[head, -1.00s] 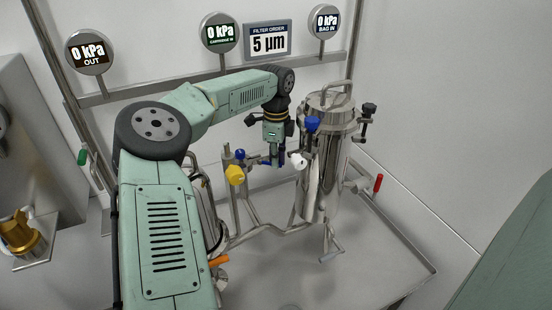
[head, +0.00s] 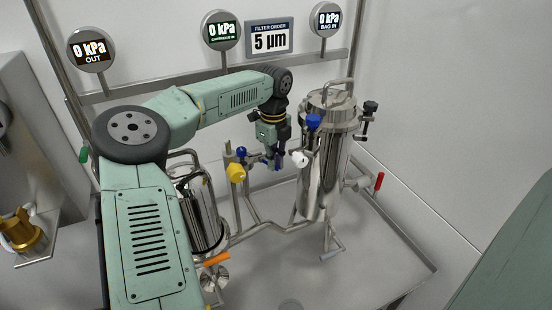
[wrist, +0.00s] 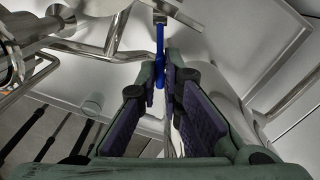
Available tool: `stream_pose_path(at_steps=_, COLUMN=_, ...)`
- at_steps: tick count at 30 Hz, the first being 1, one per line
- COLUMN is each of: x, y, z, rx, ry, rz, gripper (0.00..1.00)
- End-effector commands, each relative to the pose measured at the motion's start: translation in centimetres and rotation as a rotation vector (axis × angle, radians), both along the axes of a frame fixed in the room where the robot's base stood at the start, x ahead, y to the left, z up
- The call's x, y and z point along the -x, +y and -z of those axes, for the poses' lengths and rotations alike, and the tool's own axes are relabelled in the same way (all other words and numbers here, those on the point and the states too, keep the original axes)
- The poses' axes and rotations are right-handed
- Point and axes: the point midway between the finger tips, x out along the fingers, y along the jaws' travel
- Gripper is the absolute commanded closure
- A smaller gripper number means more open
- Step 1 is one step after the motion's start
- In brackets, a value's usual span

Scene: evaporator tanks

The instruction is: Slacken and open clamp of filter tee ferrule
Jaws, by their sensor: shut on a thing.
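My gripper (head: 276,160) reaches down between the tee pipework and the tall steel filter housing (head: 322,165). Its fingers are nearly together at the tips in the wrist view (wrist: 166,78), shut on a slim blue handle (wrist: 160,45). The handle runs up from between the fingertips toward steel pipework. In the head view a little blue shows at the fingertips. A blue knob (head: 241,152) and a yellow knob (head: 236,172) are on the pipe fittings just left of the gripper. The clamp's band and the ferrule joint cannot be made out clearly.
A white knob (head: 299,159) and a blue knob (head: 313,121) on the housing are close on the right. A red-handled valve (head: 379,181) is farther right. A second steel vessel (head: 200,212) stands behind my arm. The tray floor (head: 375,250) at front right is clear.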

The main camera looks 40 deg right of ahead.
Motion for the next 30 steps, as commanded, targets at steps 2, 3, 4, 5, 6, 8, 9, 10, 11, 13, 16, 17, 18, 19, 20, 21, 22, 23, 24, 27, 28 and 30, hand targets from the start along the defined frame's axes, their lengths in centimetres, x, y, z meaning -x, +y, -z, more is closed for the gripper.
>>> stream_pose_path(at_steps=2, x=0.0, y=0.4, z=0.0, rx=0.001, ry=-0.001, rz=0.069, gripper=1.0)
stream_pose_path(at_steps=3, x=0.0, y=0.6, z=0.0, rx=0.001, ry=-0.001, rz=0.107, gripper=1.0)
stream_pose_path(at_steps=4, x=0.0, y=0.7, z=0.0, rx=0.001, ry=-0.001, rz=0.134, gripper=1.0)
stream_pose_path(at_steps=5, x=0.0, y=0.9, z=0.0, rx=0.001, ry=-0.001, rz=0.16, gripper=1.0)
stream_pose_path(at_steps=6, x=0.0, y=1.0, z=0.0, rx=0.001, ry=0.0, rz=0.194, gripper=1.0)
stream_pose_path(at_steps=8, x=0.0, y=1.2, z=-0.1, rx=0.001, ry=-0.001, rz=0.246, gripper=1.0)
stream_pose_path(at_steps=9, x=0.0, y=1.4, z=-0.1, rx=0.001, ry=-0.001, rz=0.278, gripper=1.0)
stream_pose_path(at_steps=10, x=0.0, y=1.5, z=-0.1, rx=0.0, ry=-0.001, rz=0.3, gripper=1.0)
stream_pose_path(at_steps=11, x=0.0, y=1.6, z=-0.1, rx=0.0, ry=-0.002, rz=0.321, gripper=1.0)
stream_pose_path(at_steps=13, x=-0.1, y=1.9, z=-0.1, rx=0.0, ry=-0.002, rz=0.368, gripper=1.0)
stream_pose_path(at_steps=16, x=-0.1, y=2.1, z=-0.1, rx=0.001, ry=-0.002, rz=0.424, gripper=1.0)
stream_pose_path(at_steps=17, x=-0.1, y=2.2, z=-0.1, rx=0.001, ry=-0.001, rz=0.44, gripper=1.0)
stream_pose_path(at_steps=18, x=-0.2, y=2.2, z=-0.1, rx=0.001, ry=-0.001, rz=0.458, gripper=1.0)
stream_pose_path(at_steps=19, x=-0.2, y=2.3, z=-0.1, rx=0.001, ry=-0.001, rz=0.47, gripper=1.0)
stream_pose_path(at_steps=20, x=-0.2, y=2.3, z=-0.1, rx=0.001, ry=-0.001, rz=0.481, gripper=1.0)
stream_pose_path(at_steps=21, x=-0.2, y=2.4, z=-0.1, rx=0.001, ry=-0.001, rz=0.495, gripper=1.0)
stream_pose_path(at_steps=22, x=-0.2, y=2.4, z=-0.1, rx=0.001, ry=-0.002, rz=0.503, gripper=1.0)
stream_pose_path(at_steps=23, x=-0.2, y=2.4, z=-0.1, rx=0.001, ry=-0.002, rz=0.51, gripper=1.0)
stream_pose_path(at_steps=24, x=-0.2, y=2.5, z=-0.1, rx=0.001, ry=-0.002, rz=0.519, gripper=1.0)
stream_pose_path(at_steps=27, x=-0.3, y=2.6, z=-0.1, rx=0.001, ry=-0.002, rz=0.533, gripper=1.0)
stream_pose_path(at_steps=28, x=-0.3, y=2.6, z=-0.1, rx=0.001, ry=-0.002, rz=0.536, gripper=1.0)
stream_pose_path(at_steps=30, x=-0.3, y=2.6, z=-0.1, rx=0.001, ry=-0.002, rz=0.54, gripper=1.0)
